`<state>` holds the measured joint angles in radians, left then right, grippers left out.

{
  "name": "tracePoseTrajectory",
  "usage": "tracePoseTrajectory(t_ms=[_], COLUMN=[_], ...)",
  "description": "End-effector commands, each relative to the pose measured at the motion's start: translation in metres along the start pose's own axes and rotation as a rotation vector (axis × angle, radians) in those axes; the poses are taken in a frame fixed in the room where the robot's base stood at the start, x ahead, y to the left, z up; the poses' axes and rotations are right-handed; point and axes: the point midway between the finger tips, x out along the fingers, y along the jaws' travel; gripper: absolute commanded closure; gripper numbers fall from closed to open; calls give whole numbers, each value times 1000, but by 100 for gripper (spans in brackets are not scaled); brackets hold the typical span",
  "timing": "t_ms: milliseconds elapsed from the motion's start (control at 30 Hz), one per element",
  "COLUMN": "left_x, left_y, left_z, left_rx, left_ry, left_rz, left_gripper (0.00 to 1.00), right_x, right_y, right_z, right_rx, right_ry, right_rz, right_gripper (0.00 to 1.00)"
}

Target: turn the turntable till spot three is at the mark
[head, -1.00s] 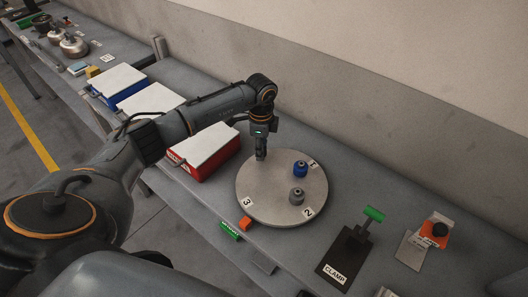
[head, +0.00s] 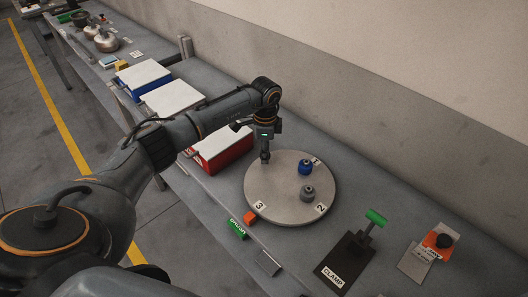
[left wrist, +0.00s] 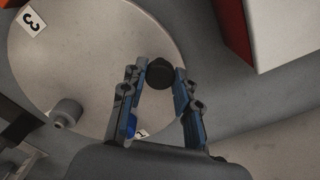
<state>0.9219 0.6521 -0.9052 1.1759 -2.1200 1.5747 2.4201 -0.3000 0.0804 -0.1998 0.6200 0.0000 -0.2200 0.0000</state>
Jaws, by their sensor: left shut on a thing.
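The round grey turntable (head: 268,200) lies on the bench. Its label three (head: 260,205) is at the front left rim, close to the orange block (head: 249,217) at the front edge, which looks like the mark. A blue part (head: 305,167) stands by label one and a grey part (head: 307,192) by label two. My left gripper (head: 265,156) points down at the turntable's far left rim. In the left wrist view its fingers are shut on a black round knob (left wrist: 159,73); label three (left wrist: 32,20) shows at the top left. My right gripper is out of view.
A red box (head: 224,153) with a white lid stands just left of the turntable. A clamp (head: 345,262) with a green handle and an orange part (head: 439,241) are to the right. A green labelled piece (head: 237,229) sits at the front edge. The wall runs behind.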

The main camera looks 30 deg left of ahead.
Motion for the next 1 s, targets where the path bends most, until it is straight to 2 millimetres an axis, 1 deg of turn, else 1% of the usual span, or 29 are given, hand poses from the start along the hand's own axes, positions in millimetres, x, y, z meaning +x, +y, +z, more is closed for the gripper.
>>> tracePoseTrajectory(t_ms=[267,300,367,400,667,767,867,1000], left_x=[-1,-1,-1,-1,0,-3,-14,-41], left_y=[0,0,0,0,0,0,-1,-1], left_z=[-1,-1,-1,-1,0,0,0,-1], left_rx=[0,0,0,0,0,0,0,1], left_ry=[2,2,3,2,1,2,2,3], left_rz=[-1,-1,-1,-1,-1,-1,-3,-5], left_gripper=[100,67,55,47,46,46,46,46], right_x=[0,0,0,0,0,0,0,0], right_y=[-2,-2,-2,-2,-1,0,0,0], right_z=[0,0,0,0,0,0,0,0], right_rx=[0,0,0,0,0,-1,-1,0], right_ry=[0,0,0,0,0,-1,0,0], right_rz=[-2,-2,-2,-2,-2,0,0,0], right_gripper=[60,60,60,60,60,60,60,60])
